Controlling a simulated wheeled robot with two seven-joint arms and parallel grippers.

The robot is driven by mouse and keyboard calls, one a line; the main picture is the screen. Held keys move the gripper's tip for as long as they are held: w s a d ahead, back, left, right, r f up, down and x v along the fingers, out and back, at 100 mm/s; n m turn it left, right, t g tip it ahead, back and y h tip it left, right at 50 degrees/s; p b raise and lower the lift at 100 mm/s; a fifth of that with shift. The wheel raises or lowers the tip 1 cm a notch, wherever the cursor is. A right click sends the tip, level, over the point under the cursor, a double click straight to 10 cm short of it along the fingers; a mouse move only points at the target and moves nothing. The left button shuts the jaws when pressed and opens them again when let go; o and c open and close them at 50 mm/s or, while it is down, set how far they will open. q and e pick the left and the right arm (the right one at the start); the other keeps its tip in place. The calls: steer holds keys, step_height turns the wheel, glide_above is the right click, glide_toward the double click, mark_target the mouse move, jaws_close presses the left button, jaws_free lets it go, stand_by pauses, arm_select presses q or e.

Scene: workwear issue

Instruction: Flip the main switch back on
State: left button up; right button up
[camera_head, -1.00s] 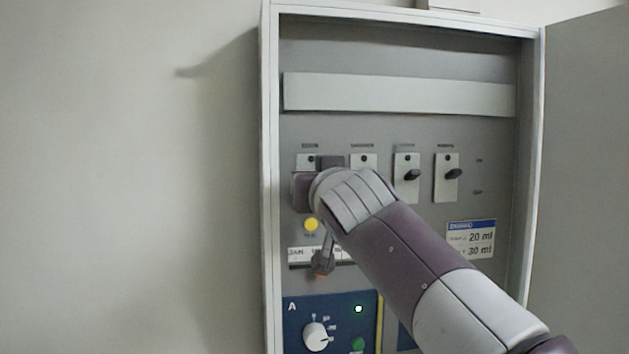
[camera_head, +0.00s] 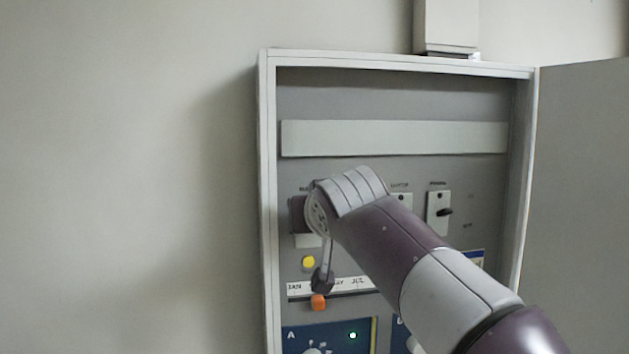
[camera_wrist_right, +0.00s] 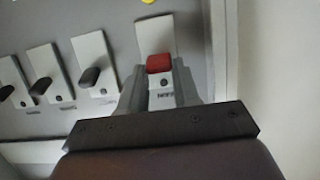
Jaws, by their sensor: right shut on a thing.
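The red main switch handle (camera_wrist_right: 159,63) stands on a light plate at the end of the switch row in the right wrist view, which looks upside down. My right gripper (camera_wrist_right: 159,80) has its two grey fingers on either side of this handle and is shut on it. In the head view my right gripper (camera_head: 302,215) is a dark block at the left end of the row; the red handle is hidden there. The lower part of the switch plate (camera_head: 308,241) shows beneath it. My left gripper is in neither view.
Black switches (camera_wrist_right: 90,77) stand in a row beside the red one; one shows in the head view (camera_head: 443,212). A yellow button (camera_head: 308,262) and an orange-tipped slider (camera_head: 318,302) are below. The cabinet frame (camera_head: 268,150) is close left; the open door (camera_head: 585,180) is right.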

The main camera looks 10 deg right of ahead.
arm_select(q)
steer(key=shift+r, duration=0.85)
arm_select(e)
steer(key=shift+w+g, duration=0.25)
steer(key=shift+g, duration=0.65)
steer(key=o, duration=0.9)
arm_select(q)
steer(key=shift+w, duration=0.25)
arm_select(e)
steer(key=shift+o, duration=0.8)
steer(key=shift+w, duration=0.25)
steer(key=shift+s+r, duration=0.1)
